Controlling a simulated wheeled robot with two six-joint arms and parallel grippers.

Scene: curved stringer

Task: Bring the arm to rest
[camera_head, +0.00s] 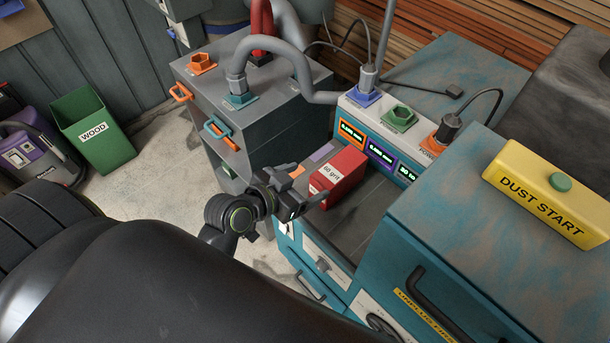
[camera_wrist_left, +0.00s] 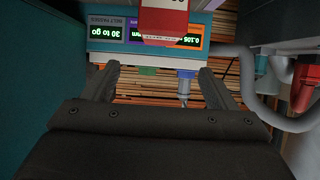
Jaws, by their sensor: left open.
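My left gripper (camera_head: 300,189) is open and empty, beside the left end of a red box labelled "60 grit" (camera_head: 339,177). In the left wrist view the two fingers (camera_wrist_left: 160,85) stand wide apart with nothing between them. The red box shows at the top of that view (camera_wrist_left: 163,20), beyond the fingers. I cannot tell whether the gripper touches the box. My right gripper is not in view.
The box lies on a dark bench surface before a control panel (camera_head: 385,145) with plugs and cables. A grey hose (camera_head: 270,45) arches over a grey cabinet (camera_head: 290,100). A teal cabinet (camera_head: 450,220) with a yellow "DUST START" box (camera_head: 545,195) stands right. A green "WOOD" bin (camera_head: 93,130) stands left.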

